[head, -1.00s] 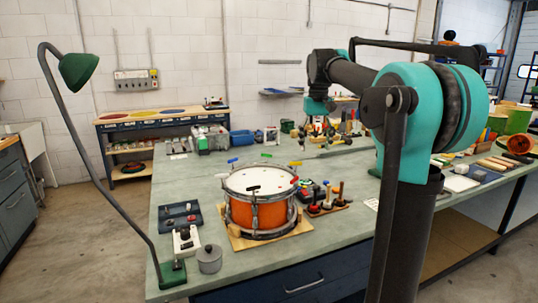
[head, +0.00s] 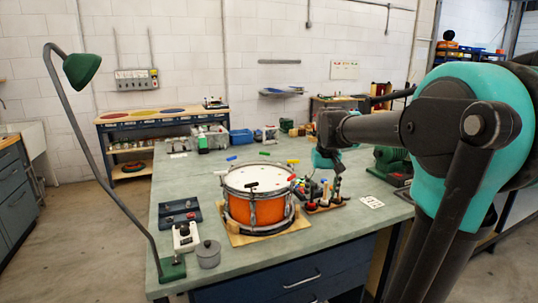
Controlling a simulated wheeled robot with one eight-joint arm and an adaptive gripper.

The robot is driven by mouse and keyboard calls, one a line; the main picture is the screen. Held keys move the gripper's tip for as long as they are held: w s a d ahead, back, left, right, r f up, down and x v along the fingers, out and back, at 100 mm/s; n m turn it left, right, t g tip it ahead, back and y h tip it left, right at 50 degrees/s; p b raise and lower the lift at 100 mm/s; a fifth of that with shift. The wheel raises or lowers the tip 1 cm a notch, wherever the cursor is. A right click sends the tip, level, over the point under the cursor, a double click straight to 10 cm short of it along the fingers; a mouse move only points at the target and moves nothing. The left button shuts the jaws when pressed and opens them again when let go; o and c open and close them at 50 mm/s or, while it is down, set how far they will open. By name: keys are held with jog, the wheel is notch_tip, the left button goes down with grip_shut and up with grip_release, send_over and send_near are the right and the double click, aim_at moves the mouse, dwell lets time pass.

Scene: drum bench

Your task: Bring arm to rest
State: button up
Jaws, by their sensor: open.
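My arm comes in from the right side of the head view. Its teal wrist hangs over the bench, and my gripper (head: 320,180) is at its lower end, to the right of the drum. The gripper is small and partly lost against the small tools behind and below it; its jaws look open and I see nothing held. The orange snare drum (head: 241,211) stands upright on a wooden board (head: 285,232). The gripper appears apart from the drum.
A tool stand (head: 325,207) sits just right of the drum, under my gripper. A green lamp (head: 82,68), a grey pot (head: 208,255) and a small white device (head: 186,238) are at the left. A green machine (head: 391,161) is at the right. The bench front is clear.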

jog(key=s+d+f+t, duration=0.1)
jog(key=s+f+t, duration=0.1)
jog(key=s+f, duration=1.7)
jog(key=shift+s+d+f+m, duration=0.35)
jog(key=shift+d+f+m, duration=0.05)
jog(key=shift+f, duration=0.45)
